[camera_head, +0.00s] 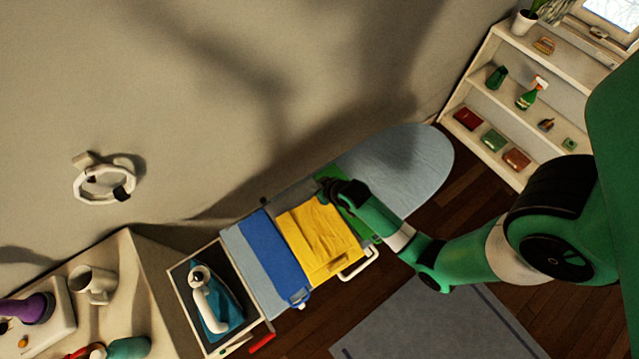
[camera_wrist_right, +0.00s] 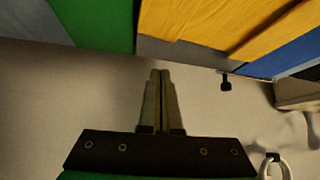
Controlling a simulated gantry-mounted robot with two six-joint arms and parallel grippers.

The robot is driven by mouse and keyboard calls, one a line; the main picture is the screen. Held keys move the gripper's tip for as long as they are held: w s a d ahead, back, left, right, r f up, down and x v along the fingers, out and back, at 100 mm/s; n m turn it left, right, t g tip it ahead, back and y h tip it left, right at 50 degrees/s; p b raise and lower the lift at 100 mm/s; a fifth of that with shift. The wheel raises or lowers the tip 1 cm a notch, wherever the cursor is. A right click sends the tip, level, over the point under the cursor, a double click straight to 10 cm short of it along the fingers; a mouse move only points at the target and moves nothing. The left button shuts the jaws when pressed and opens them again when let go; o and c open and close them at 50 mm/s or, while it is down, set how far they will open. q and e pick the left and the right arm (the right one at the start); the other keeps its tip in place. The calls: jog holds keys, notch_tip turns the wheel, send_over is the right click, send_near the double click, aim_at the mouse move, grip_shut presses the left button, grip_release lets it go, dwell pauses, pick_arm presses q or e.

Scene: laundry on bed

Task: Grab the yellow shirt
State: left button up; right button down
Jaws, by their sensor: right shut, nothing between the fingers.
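The yellow shirt (camera_head: 318,238) lies folded on the ironing board (camera_head: 415,160), between a blue cloth (camera_head: 270,253) and a green cloth (camera_head: 361,225). My right gripper (camera_head: 332,188) is at the far, wall-side end of the green cloth, just up and right of the shirt. In the right wrist view its two fingers (camera_wrist_right: 161,75) are together and empty. The yellow shirt (camera_wrist_right: 225,25) shows ahead and to the right there, with the green cloth (camera_wrist_right: 98,20) ahead left. The fingers do not touch the shirt. My forearm hides part of the green cloth. My left gripper is not seen.
An iron (camera_head: 208,298) stands on a tray (camera_head: 222,345) left of the board. A side table (camera_head: 125,270) with a mug (camera_head: 93,284) is at lower left. A white shelf (camera_head: 485,100) stands at right. The wall runs close along the board's far side.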

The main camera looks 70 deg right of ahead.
jog(key=p+v, duration=0.1)
jog(key=v, duration=0.2)
jog(key=shift+r+p, duration=0.3)
jog(key=shift+r, duration=0.1)
jog(key=shift+s+a+r, duration=0.15)
jog(key=shift+s, duration=0.1)
jog(key=c, duration=0.6)
grip_release()
